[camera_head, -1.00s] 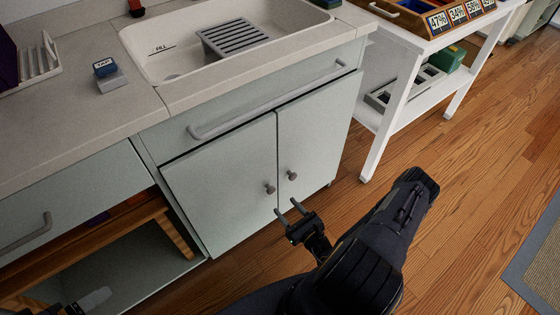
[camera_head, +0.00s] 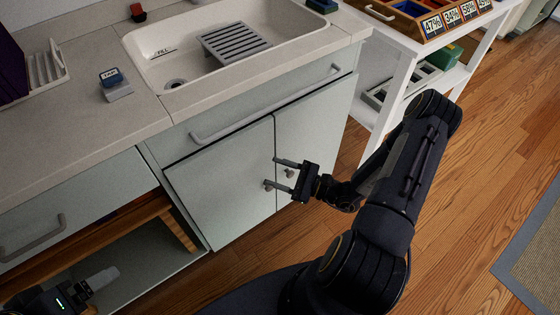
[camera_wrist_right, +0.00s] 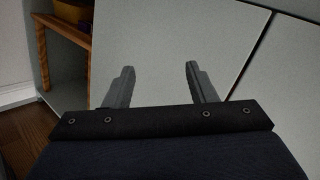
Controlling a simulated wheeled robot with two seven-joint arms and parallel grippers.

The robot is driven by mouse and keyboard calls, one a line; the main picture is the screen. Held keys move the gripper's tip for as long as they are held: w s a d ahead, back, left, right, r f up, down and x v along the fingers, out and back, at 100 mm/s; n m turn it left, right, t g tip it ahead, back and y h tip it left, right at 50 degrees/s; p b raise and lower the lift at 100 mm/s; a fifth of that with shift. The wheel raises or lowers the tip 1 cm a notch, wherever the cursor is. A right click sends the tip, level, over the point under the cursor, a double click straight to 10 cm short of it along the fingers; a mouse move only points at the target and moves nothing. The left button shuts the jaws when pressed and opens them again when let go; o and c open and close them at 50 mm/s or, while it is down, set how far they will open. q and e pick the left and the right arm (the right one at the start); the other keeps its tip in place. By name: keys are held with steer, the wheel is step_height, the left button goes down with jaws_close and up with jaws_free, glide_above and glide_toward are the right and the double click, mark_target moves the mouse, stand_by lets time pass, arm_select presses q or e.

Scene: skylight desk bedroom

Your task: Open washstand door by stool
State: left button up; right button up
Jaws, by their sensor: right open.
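The pale grey-green washstand has a left door (camera_head: 222,185) beside the wooden stool (camera_head: 120,230) and a right door (camera_head: 318,135); both look shut. My right gripper (camera_head: 271,172) is open and empty, its fingers pointing left in front of the doors near the round knobs. One knob (camera_head: 289,173) shows between the fingers; the left door's knob is hard to separate from the lower fingertip. In the right wrist view the spread fingers (camera_wrist_right: 160,75) face the left door (camera_wrist_right: 160,40), with no knob visible between them. My left gripper (camera_head: 100,280) is at the lower left, its jaws unclear.
A bar handle (camera_head: 265,105) runs across the washstand front above the doors. The sink (camera_head: 230,45) is on top. A white shelf table (camera_head: 397,80) stands to the right. Wooden floor (camera_head: 480,165) is open at the right.

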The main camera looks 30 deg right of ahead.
steer(key=shift+s+a+r+n+g+y+p, duration=0.25)
steer(key=shift+r+n+g, duration=0.25)
steer(key=shift+r, duration=0.4)
steer(key=shift+s+a+r+n+g+y+p, duration=0.15)
steer(key=shift+r+n+g+y, duration=0.25)
steer(key=shift+r+n, duration=0.4)
steer(key=shift+s+a+r+n+g+y+p, duration=0.2)
steer(key=shift+r+n+g, duration=0.25)
steer(key=shift+r, duration=0.55)
steer(key=shift+w, duration=0.1)
steer(key=s+a+r+n+g+h, duration=0.2)
steer(key=s+a+r+n+g, duration=0.45)
steer(key=r+n+g, duration=0.4)
steer(key=s+d+r+n+t+h, duration=0.3)
steer(key=s+d+r+n+h, duration=0.1)
steer(key=s+r+n+h, duration=0.35)
step_height(320, 180, up, 16)
steer(key=s+t+h+p, duration=0.1)
steer(key=s+p, duration=0.1)
steer(key=p, duration=1.5)
steer(key=shift+d+r+t, duration=0.15)
steer(key=shift+d+t, duration=0.15)
steer(key=shift+d, duration=0.1)
